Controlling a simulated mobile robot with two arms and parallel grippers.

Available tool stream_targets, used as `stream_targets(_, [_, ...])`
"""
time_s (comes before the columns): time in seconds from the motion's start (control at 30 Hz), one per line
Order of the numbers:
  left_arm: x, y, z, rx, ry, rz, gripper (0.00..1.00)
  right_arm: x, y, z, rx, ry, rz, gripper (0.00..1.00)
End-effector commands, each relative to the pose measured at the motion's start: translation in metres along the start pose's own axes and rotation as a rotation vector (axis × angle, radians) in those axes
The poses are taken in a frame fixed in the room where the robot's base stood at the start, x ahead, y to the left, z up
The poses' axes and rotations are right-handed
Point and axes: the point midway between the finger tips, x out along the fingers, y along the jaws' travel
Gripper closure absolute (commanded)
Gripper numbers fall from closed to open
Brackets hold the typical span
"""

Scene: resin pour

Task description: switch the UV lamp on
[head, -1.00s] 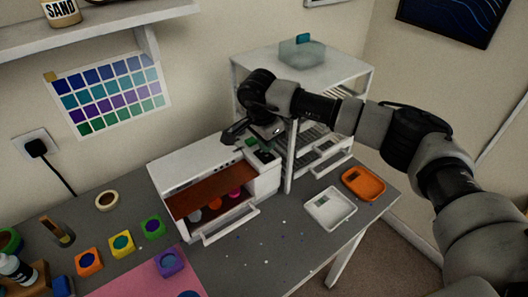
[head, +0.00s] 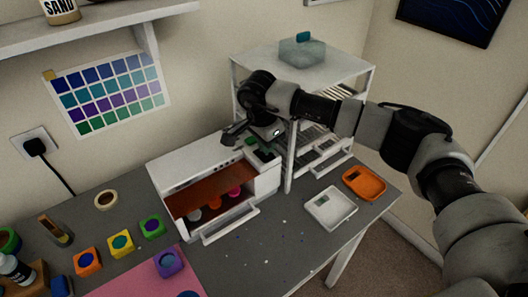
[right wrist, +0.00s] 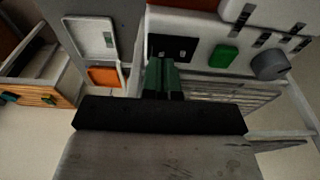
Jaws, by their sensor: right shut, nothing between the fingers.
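The white UV lamp box (head: 196,160) stands on the grey table, its front open, with an orange-brown window and several coloured pieces inside. Its control end (head: 265,181) is at the right, partly below my right gripper (head: 253,146). In the right wrist view the white panel carries a black switch plate (right wrist: 172,46), a green button (right wrist: 223,55) and a grey knob (right wrist: 270,66). My right gripper's green fingertips (right wrist: 163,78) are shut and empty, just at the black plate's edge; I cannot tell whether they touch it. My left gripper is not in view.
A white wire rack (head: 325,68) with a translucent container on top stands close behind the gripper. A white tray (head: 329,221) and an orange tray (head: 364,195) lie at the right. Coloured pots and a pink mat (head: 140,284) are at the left. The front middle table is mostly clear.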

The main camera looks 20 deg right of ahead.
Motion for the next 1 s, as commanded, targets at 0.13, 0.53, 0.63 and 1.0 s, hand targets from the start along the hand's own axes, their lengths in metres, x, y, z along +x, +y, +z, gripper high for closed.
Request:
stream_targets(0.13, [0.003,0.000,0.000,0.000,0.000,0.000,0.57,0.003,0.000,0.001,0.000,0.000,0.000,1.00])
stream_targets(0.53, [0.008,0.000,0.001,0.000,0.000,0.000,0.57,0.009,0.000,0.001,0.000,0.000,0.001,1.00])
stream_targets(0.63, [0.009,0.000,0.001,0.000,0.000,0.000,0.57,0.011,0.000,0.002,0.000,0.000,0.001,1.00])
stream_targets(1.0, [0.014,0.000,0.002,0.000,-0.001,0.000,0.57,0.016,0.000,0.003,0.000,0.000,0.001,1.00])
